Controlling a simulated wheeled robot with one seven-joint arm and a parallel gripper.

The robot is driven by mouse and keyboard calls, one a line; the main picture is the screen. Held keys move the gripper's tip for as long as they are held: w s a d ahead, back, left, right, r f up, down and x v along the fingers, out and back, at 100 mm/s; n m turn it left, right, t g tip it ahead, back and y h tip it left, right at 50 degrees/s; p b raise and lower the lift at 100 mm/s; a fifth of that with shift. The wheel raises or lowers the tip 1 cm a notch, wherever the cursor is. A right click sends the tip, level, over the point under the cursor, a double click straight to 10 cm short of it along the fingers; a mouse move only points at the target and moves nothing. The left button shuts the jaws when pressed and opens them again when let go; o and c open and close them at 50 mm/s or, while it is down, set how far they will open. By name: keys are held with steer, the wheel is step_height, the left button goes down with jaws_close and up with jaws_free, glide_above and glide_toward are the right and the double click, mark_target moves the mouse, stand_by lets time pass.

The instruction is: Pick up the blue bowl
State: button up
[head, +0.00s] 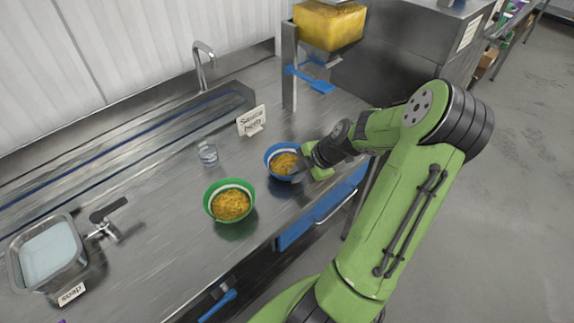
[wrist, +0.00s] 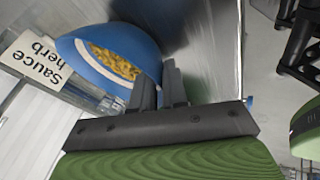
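The blue bowl (head: 270,153) holds yellow-orange rice and is at the right part of the steel counter, by its front edge. In the wrist view the blue bowl (wrist: 82,58) fills the upper left, with its rice facing the camera. My gripper (head: 304,167) is at the right side of the bowl. In the wrist view the two dark fingers of my gripper (wrist: 160,88) are close together at the bowl's rim, one on each side of the wall. They look shut on the rim. I cannot tell whether the bowl touches the counter.
A green bowl (head: 215,208) of rice stands left of the blue bowl. A small glass (head: 208,154) and a "Sauce herb" sign (head: 251,121) stand behind. A steel post (head: 289,66) with a yellow container (head: 329,25) rises at the back. A clear tub (head: 45,252) is at far left.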

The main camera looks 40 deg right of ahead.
jaws_close()
step_height(320, 180, up, 10)
steer(key=shift+f+p, duration=0.1)
steer(key=shift+p, duration=0.8)
step_height(320, 180, down, 6)
steer(key=b, duration=0.5)
steer(key=shift+b, duration=0.3)
